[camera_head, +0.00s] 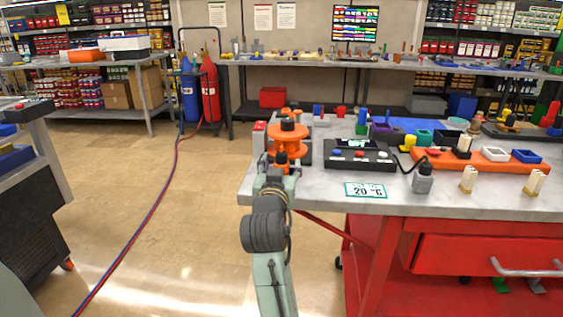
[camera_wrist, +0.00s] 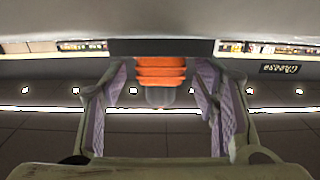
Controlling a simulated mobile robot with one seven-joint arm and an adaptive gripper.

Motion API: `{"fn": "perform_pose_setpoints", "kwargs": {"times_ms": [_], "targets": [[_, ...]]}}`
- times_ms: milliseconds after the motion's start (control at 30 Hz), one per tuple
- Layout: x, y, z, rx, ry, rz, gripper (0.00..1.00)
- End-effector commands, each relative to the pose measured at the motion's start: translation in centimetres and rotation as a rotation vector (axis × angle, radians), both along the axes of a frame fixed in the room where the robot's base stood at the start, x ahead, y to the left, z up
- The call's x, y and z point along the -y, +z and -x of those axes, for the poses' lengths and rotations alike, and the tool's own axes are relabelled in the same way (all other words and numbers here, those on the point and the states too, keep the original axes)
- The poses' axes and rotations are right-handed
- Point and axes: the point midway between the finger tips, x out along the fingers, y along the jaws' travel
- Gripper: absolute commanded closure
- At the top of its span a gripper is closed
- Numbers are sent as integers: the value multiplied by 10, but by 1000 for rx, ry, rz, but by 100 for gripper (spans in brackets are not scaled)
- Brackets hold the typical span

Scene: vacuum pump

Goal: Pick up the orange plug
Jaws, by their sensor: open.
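An orange ribbed piece (camera_head: 290,139), which I take for the orange plug, stands at the left end of the workbench with a black part on top. In the wrist view, an orange ribbed body (camera_wrist: 160,72) with a rounded grey end shows between the fingers. My gripper (camera_head: 279,166) is in front of the orange piece in the head view and hides part of its lower side. In the wrist view my gripper (camera_wrist: 160,85) is open, with a pale purple pad on each side and a visible gap between each pad and the orange body.
Right of the orange piece is a black control box (camera_head: 358,155) with buttons. Open floor lies left of the bench.

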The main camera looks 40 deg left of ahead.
Motion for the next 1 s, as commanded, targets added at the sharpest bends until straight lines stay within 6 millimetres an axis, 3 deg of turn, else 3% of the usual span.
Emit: {"fn": "perform_pose_setpoints", "kwargs": {"times_ms": [133,400,1000], "targets": [[-8,0,-12,-1,1,1,45],[-9,-1,-13,0,1,0,46],[-9,-1,-13,0,2,0,86]]}}
